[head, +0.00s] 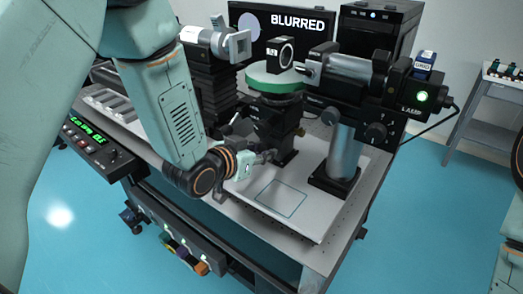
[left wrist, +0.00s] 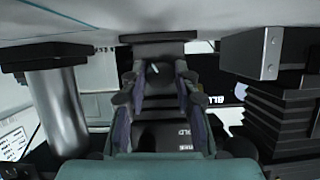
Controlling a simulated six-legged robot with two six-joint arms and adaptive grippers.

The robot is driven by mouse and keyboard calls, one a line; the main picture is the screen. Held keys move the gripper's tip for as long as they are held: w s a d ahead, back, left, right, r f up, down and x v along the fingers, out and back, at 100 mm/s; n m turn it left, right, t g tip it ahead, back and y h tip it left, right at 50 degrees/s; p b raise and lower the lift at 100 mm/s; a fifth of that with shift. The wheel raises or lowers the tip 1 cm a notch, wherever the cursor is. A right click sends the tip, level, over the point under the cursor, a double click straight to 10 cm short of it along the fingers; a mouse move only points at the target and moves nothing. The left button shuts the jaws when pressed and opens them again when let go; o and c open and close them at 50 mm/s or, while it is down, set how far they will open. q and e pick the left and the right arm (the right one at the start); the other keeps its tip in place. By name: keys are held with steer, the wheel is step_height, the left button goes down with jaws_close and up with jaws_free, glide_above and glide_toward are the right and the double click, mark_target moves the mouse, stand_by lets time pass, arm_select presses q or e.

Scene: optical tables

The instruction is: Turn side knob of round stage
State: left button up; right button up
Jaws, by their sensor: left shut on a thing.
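The round stage has a green disc top (head: 272,80) on a dark body (head: 275,118), and stands on a pale plate. A small black square mount with a ring (head: 279,54) is on the disc. My left gripper (head: 268,157) reaches in low at the stage's near side and is shut on its side knob. The knob is mostly hidden by the fingers in the head view. In the left wrist view, which looks upside down, the gripper fingers (left wrist: 165,78) close around a dark part whose outline I cannot make out. My right gripper is not in view.
A screen behind reads BLURRED (head: 297,24). A lamp unit (head: 400,90) with a green light stands on a thick post (head: 343,150) right of the stage. A black bellows jack (head: 216,90) stands left. The pale plate (head: 300,215) is bare in front.

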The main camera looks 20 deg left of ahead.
arm_select(q)
steer(key=shift+r, duration=0.1)
jaws_close()
steer(key=shift+r+p, duration=0.1)
steer(key=shift+p, duration=0.35)
steer(key=shift+w, duration=0.1)
steer(key=o, duration=0.8)
jaws_free()
steer(key=shift+o, duration=0.3)
steer(key=shift+a, duration=0.1)
